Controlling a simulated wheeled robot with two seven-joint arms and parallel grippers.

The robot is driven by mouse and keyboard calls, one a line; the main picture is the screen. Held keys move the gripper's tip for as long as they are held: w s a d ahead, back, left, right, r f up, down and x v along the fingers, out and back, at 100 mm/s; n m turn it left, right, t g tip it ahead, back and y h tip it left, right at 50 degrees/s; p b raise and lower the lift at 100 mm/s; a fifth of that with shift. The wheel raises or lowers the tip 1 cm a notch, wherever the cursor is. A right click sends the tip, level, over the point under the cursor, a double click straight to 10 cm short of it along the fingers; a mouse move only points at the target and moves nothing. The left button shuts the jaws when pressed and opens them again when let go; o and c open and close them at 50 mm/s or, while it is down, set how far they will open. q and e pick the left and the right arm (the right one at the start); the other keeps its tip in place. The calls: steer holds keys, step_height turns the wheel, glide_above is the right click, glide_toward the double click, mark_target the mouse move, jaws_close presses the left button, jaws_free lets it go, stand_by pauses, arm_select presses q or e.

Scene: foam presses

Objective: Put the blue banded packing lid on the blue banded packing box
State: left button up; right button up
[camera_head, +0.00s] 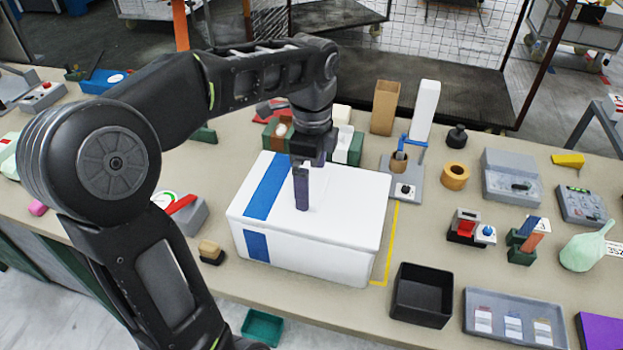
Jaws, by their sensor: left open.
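The white packing box (302,258) with a blue band stands on the table in the middle of the view. The white lid (340,205) with a blue band lies on top of it, and the two bands line up at the left part. My left gripper (301,207) points down over the lid, its fingertips at or just above the lid's top, and nothing shows between them. The arm hides part of the table behind the box. My right gripper is out of view.
A black open bin (421,295) stands right of the box, and a grey tray with cards (513,318) is beside it. A yellow line (391,245) marks the table along the box's right side. Several small tools and devices stand farther right and behind.

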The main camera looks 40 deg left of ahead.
arm_select(q)
step_height(320, 180, up, 6)
steer(key=shift+p, duration=1.2)
steer(key=shift+r+p, duration=0.4)
steer(key=shift+f, duration=0.1)
